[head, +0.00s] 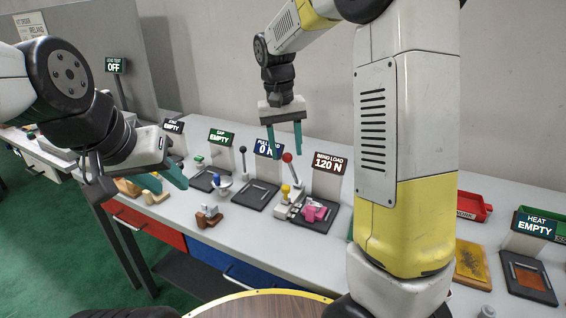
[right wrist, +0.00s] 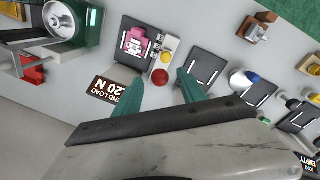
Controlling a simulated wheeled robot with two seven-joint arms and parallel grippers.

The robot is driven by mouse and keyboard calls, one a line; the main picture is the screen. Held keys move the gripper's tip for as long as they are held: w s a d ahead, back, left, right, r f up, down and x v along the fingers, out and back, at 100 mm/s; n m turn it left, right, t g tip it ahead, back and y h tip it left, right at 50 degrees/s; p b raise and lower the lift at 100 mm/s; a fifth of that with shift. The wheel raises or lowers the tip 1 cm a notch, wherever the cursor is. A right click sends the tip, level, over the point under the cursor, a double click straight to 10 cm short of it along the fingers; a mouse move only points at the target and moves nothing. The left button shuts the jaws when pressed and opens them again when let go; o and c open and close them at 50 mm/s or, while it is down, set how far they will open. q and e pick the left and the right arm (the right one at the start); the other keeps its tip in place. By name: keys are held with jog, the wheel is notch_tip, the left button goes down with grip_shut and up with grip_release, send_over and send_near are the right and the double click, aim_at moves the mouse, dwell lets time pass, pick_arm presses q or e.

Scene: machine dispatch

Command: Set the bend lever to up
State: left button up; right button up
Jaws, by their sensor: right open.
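The bend lever has a red ball knob (head: 287,157) on a thin stalk, rising from the small fixture in front of the "BEND LOAD 120 N" sign (head: 329,163). In the head view the stalk leans slightly left; its exact angle is hard to tell. My right gripper (head: 285,151) points down with its teal fingers apart. In the right wrist view the red knob (right wrist: 160,76) shows between the fingertips of the right gripper (right wrist: 159,79); I cannot tell whether they touch it. A pink part (head: 314,212) sits on the fixture. My left gripper (head: 172,176) hangs at the left; its finger gap is unclear.
A yellow knob (head: 285,190) stands close to the red one. A black-knobbed lever (head: 242,151) stands by the "PULL" sign (head: 266,149). A brown part (head: 209,217) lies near the front edge. A red bin (head: 474,207) is at right; my arm hides part of the table.

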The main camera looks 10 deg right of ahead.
aim_at(293, 172)
jog(key=f, duration=0.6)
jog(key=shift+d+f, duration=0.25)
jog(key=shift+d, duration=0.15)
grip_shut()
dwell(1.0)
